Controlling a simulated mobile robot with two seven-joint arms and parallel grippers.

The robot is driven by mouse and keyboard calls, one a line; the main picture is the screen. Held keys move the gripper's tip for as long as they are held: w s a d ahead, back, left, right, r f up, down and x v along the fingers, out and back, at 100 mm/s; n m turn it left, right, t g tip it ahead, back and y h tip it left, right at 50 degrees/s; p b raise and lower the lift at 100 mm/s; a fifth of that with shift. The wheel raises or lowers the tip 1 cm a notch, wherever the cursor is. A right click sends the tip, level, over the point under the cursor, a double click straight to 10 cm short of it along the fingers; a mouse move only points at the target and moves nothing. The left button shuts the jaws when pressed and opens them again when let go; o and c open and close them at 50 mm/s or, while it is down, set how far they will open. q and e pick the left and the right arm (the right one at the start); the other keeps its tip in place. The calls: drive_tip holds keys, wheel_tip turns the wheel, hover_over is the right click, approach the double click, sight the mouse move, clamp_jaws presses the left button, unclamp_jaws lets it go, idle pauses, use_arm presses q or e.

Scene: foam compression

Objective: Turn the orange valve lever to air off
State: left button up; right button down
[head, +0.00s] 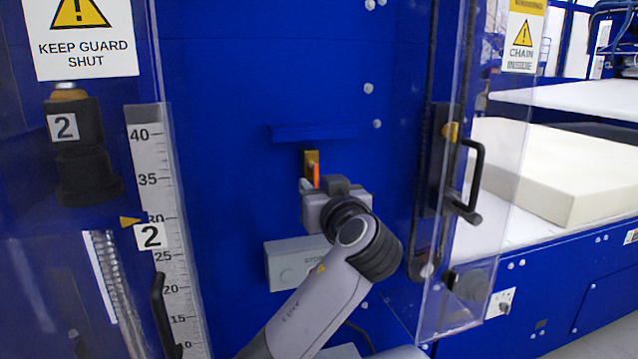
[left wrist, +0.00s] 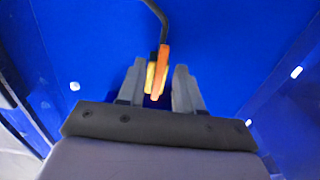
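The orange valve lever (head: 316,175) is a short upright strip in front of a brass-yellow valve body (head: 311,157) on the blue panel. My left gripper (head: 307,186) is right at the lever, and its wrist hides part of the area below. In the left wrist view, the two grey fingers of my left gripper (left wrist: 160,88) stand apart, with the orange lever (left wrist: 162,62) and the yellow valve part (left wrist: 150,77) between them. A gap shows between the lever and the right finger. I cannot tell whether the left finger touches the yellow part. My right gripper is not in view.
A blue ledge (head: 313,133) juts out just above the valve. A grey control box (head: 290,263) sits below, partly behind my arm. A clear guard door with a black handle (head: 476,175) stands right. A ruler scale (head: 160,200) is left. Foam (head: 560,170) lies far right.

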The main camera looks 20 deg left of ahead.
use_arm(q)
drive_tip(key=shift+w, duration=0.1)
clamp_jaws()
drive_tip(key=shift+a+f+m, duration=0.1)
drive_tip(key=shift+m, duration=0.2)
drive_tip(key=r+m, duration=0.1)
drive_tip(key=m, duration=0.4)
drive_tip(key=s+a+r+m, duration=0.1)
drive_tip(key=m, duration=0.5)
drive_tip(key=a+r+m, duration=0.1)
drive_tip(key=m, duration=0.5)
drive_tip(key=shift+s+a, duration=0.2)
drive_tip(key=shift+s, duration=0.15)
drive_tip(key=shift+m, duration=0.3)
